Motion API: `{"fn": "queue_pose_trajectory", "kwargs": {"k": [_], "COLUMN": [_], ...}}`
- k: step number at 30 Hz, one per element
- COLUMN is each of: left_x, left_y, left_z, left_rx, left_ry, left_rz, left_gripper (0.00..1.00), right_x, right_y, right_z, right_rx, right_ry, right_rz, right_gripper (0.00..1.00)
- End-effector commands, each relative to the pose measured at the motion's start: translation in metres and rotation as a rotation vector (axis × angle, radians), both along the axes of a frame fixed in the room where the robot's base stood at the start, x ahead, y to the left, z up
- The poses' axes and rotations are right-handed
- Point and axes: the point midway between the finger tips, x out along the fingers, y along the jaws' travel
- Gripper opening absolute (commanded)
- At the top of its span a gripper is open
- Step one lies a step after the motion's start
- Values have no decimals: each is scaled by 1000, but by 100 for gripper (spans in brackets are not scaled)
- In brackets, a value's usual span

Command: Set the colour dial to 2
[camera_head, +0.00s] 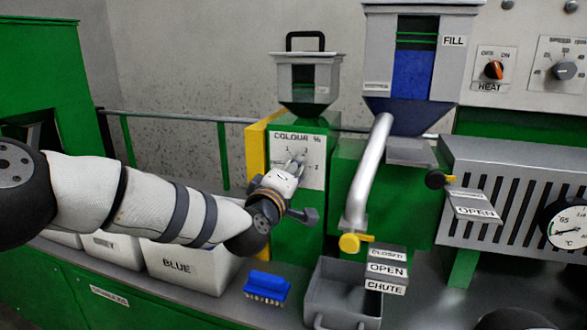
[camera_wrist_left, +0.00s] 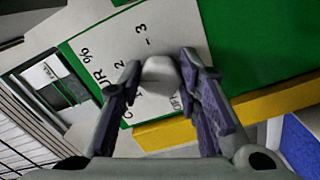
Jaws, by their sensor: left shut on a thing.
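The colour dial's white plate (camera_head: 314,174), marked "COLOUR %", is on the front of a green housing below a small hopper. My left gripper (camera_head: 297,162) is at this plate and hides most of the knob in the head view. In the left wrist view, my left gripper (camera_wrist_left: 161,70) is shut on the grey dial knob (camera_wrist_left: 161,76), with one finger on each side. The numbers 2 and 3 show on the plate (camera_wrist_left: 170,30) beyond the knob. I cannot tell which number the knob points to. My right gripper is not in view.
A yellow panel (camera_head: 256,150) stands just left of the dial housing. A slanted grey pipe (camera_head: 368,170) comes down to its right, with a yellow valve (camera_head: 350,243) at its foot. A blue brush (camera_head: 267,286) and a grey bin (camera_head: 340,291) are below.

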Motion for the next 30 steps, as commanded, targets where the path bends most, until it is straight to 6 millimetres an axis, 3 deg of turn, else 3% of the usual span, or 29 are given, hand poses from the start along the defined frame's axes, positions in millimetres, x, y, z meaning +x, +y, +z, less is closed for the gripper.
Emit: {"fn": "queue_pose_trajectory", "kwargs": {"k": [9,26,27,29,30], "left_x": [0,0,0,0,0], "left_y": [0,0,0,0,0], "left_z": [2,0,0,0,0], "left_rx": [105,127,127,127,127], "left_ry": [-38,-44,-44,-44,-43], "left_rz": [2,1,1,1,1], "left_gripper": [3,3,40,51,51], "right_x": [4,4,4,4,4], "right_y": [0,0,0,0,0], "right_z": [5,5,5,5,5], "right_rx": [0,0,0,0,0], "right_ry": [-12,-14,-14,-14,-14], "right_rz": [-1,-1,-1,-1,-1], "right_gripper": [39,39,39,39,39]}}
